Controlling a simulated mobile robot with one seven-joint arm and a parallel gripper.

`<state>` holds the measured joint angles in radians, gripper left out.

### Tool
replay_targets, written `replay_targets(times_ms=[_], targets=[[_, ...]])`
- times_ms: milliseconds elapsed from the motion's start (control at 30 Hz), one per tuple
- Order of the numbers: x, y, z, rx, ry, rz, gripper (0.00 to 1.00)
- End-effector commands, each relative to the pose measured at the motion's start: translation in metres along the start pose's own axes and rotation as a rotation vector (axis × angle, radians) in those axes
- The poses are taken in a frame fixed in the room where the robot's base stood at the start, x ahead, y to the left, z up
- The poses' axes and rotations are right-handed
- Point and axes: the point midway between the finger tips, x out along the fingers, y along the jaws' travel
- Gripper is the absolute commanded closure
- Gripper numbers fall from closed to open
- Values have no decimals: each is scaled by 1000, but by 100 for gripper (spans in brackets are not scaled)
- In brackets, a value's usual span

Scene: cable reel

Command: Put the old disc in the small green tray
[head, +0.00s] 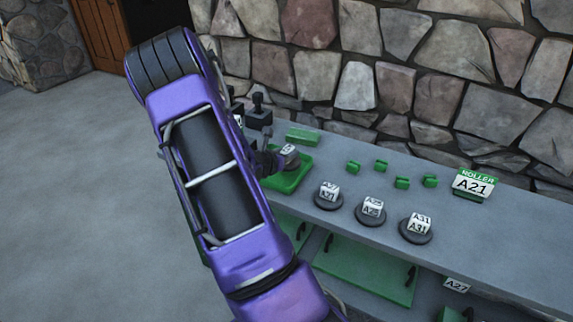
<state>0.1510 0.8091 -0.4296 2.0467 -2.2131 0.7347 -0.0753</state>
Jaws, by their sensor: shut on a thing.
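My gripper (278,159) reaches in from the left at the end of my purple arm and is mostly hidden by it. It is shut on a grey disc with a white labelled block on top (289,153); the label is too small to read surely. I take this for the old disc. It shows at the back of the small green tray (290,182), which stands on the grey bench. Whether the disc touches the tray floor or hangs just above it cannot be told. The tray's left side is hidden by my arm.
Three grey discs with white labelled blocks (328,196) (371,212) (417,229) stand in a row on the bench (500,225). A stone wall (410,90) backs the bench.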

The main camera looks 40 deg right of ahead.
Motion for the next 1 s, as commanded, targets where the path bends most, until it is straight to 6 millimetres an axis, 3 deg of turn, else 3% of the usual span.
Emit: replay_targets(times_ms=[300,667,700,867,1000], targets=[[14,0,-35,-2,0,0,100],[16,0,-39,1,-1,1,100],[15,0,-39,0,1,1,59],[15,0,-38,0,1,0,33],[15,0,-38,0,1,0,33]])
